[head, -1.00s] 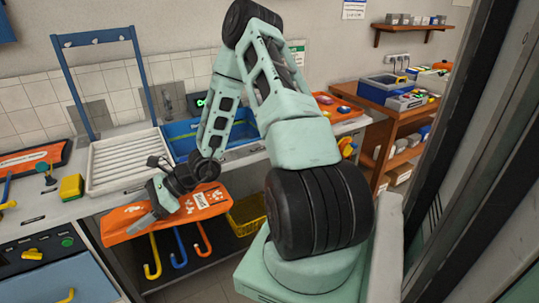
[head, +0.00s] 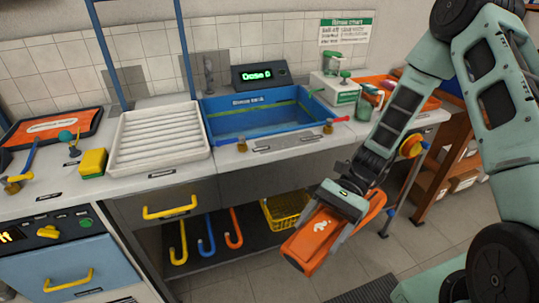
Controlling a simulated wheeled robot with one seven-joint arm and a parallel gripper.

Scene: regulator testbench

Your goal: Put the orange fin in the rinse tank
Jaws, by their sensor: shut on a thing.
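The orange fin (head: 308,246) with white markings is held in my gripper (head: 335,215), which is shut on it. The fin slants down to the left, in front of the counter and below its top. Part of it is hidden behind the gripper. The rinse tank (head: 218,140) is a blue open basin set in the counter, with a label on its inner wall. It lies above and to the left of my gripper in the picture, apart from the fin.
A white ribbed tray (head: 158,140) with a blue frame stands left of the tank. A green-topped dispenser (head: 333,85) and an orange tray (head: 408,92) are to its right. Small taps line the tank's front. A yellow basket (head: 284,212) and hooks are below the counter.

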